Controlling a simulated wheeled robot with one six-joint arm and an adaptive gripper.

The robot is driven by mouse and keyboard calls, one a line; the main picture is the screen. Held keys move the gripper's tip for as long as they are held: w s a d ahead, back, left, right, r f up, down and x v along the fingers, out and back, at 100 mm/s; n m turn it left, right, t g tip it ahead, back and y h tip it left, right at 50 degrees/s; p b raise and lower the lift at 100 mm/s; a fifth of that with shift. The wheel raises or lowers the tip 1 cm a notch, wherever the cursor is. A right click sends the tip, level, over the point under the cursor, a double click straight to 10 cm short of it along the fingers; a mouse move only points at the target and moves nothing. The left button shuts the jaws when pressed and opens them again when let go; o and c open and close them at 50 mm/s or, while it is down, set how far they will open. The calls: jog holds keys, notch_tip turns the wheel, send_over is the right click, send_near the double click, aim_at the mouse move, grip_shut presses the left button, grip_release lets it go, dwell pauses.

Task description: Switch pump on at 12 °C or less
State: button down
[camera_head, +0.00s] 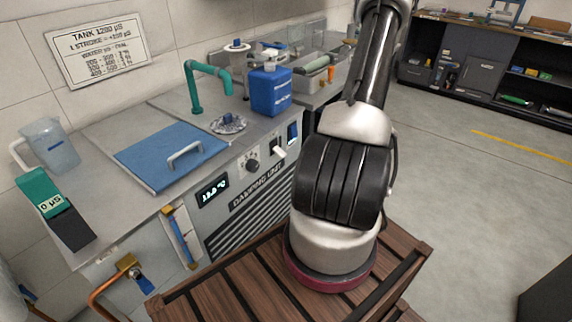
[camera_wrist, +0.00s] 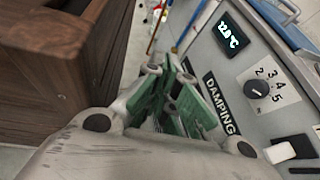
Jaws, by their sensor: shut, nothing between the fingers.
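The damping unit (camera_head: 262,194) is a grey cabinet with a dark display (camera_head: 212,190) on its front. In the wrist view the display (camera_wrist: 229,36) shows a value near 12 to 13 °C; its digits are blurred. A round black knob (camera_head: 252,165) sits right of the display, with scale numbers legible beside the knob in the wrist view (camera_wrist: 257,89). Farther right is a black switch plate with a white lever (camera_head: 279,151), also in the wrist view (camera_wrist: 279,153). No pump label is readable. My gripper (camera_wrist: 180,80) is shut and empty, in front of the panel, apart from the switch.
A blue lid with a handle (camera_head: 157,156), a teal pipe (camera_head: 194,90) and a blue bottle (camera_head: 271,92) are on the cabinet top. A clear jug (camera_head: 49,146) stands at the left. A brown slatted wooden surface (camera_head: 225,286) lies in front. Floor at right is clear.

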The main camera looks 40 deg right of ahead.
aim_at(280, 152)
jog(key=w+d+f+m+t+h, duration=0.1)
jog(key=w+f+m+t+h, duration=0.1)
jog(key=w+f+m+t, duration=0.4)
jog(key=w+d+f+m+t+h, duration=0.15)
jog(key=w+f+m+t, duration=0.25)
jog(key=f+m+t, duration=0.4)
jog(key=w+d+t+h, duration=0.2)
jog(key=w+d+h, duration=0.1)
jog(key=d, duration=0.3)
jog(key=shift+w+r+t+h, duration=0.25)
jog(key=shift+r+h, duration=0.2)
jog(key=shift+h, duration=0.3)
jog(key=x, duration=0.9)
jog(key=shift+a, duration=0.1)
notch_tip(280, 152, up, 3)
jog(key=shift+s+f, duration=0.15)
jog(key=shift+s+r, duration=0.25)
jog(key=shift+r, duration=0.25)
